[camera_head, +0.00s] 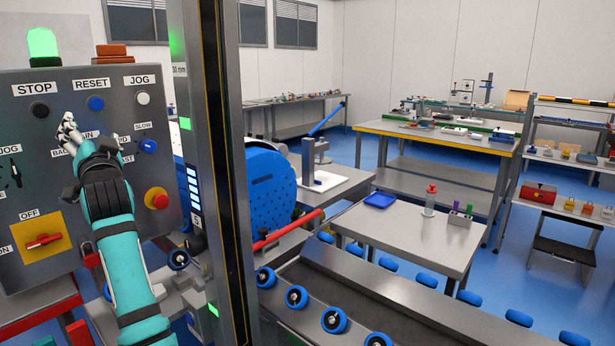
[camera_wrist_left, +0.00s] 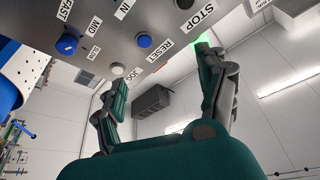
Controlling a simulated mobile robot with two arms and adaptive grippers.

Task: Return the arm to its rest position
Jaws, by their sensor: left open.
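My left arm, teal and dark grey, comes in from the lower left in the head view. Its gripper (camera_head: 70,132) is in front of the grey control panel (camera_head: 110,240), below the STOP and RESET buttons. In the left wrist view the gripper (camera_wrist_left: 160,85) has its two fingers spread wide with nothing between them. The panel with its labelled buttons fills the top of that view. I cannot tell whether a fingertip touches the panel. My right gripper is in neither view.
A dark upright post (camera_head: 222,180) stands just right of the panel. A roller conveyor (camera_head: 375,295) runs at the lower middle, and a blue drum (camera_head: 268,190) is behind the post. A steel table (camera_head: 400,235) with a blue tray (camera_head: 381,200) stands further back.

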